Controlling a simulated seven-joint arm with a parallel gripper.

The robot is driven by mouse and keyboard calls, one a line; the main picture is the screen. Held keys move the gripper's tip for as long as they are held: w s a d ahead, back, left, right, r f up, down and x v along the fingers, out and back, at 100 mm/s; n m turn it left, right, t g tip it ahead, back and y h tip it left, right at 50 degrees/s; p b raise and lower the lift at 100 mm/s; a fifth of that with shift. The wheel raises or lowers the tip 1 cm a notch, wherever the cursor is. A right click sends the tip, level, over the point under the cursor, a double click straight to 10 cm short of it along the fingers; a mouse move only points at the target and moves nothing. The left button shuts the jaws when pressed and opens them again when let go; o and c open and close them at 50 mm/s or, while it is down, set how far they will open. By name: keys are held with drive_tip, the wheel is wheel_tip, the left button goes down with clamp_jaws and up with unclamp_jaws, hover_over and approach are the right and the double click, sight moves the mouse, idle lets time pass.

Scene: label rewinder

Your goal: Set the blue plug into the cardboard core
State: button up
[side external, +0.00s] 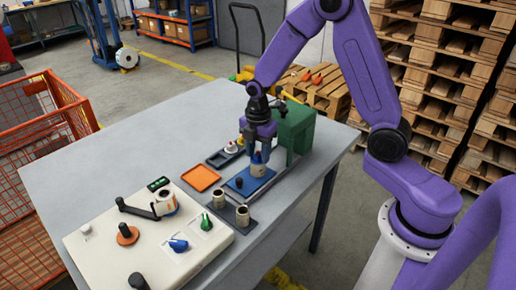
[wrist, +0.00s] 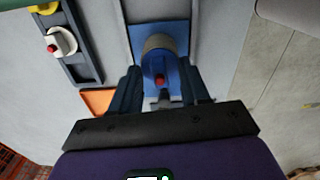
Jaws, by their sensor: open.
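The cardboard core (side external: 258,170), a short tan cylinder, stands upright on the blue plate (side external: 240,187). The blue plug (side external: 257,158) is at the core's upper end, directly below my gripper (side external: 262,153). In the wrist view, the blue plug (wrist: 166,67) with its red knob sits at the end of the tan core (wrist: 158,42). My gripper (wrist: 160,92) is open, with one finger on each side of the plug. Whether the fingers touch it, and how deep the plug sits, I cannot tell.
A green machine housing (side external: 294,127) stands close to the right of my gripper. A dark tray (wrist: 84,62) holds a white, red-knobbed plug (wrist: 62,43). An orange plate (side external: 200,178), two more cores (side external: 218,198) and a control panel (side external: 150,237) lie nearer. The left table area is clear.

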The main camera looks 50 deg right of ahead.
wheel_tip(320, 180, up, 18)
drive_tip(key=shift+f, duration=0.25)
idle(0.3)
drive_tip(key=s+a+f+m, duration=0.1)
drive_tip(key=s+f+m, duration=0.1)
drive_tip(key=s, duration=0.7)
drive_tip(key=s+a+f+m, duration=0.2)
drive_tip(key=s, duration=0.7)
drive_tip(key=s+a+f+m, duration=0.1)
drive_tip(key=s+f+m, duration=0.1)
drive_tip(key=s, duration=0.7)
drive_tip(key=shift+s+a+m, duration=0.25)
drive_tip(key=shift+s+m, duration=0.05)
drive_tip(key=shift+s, duration=0.1)
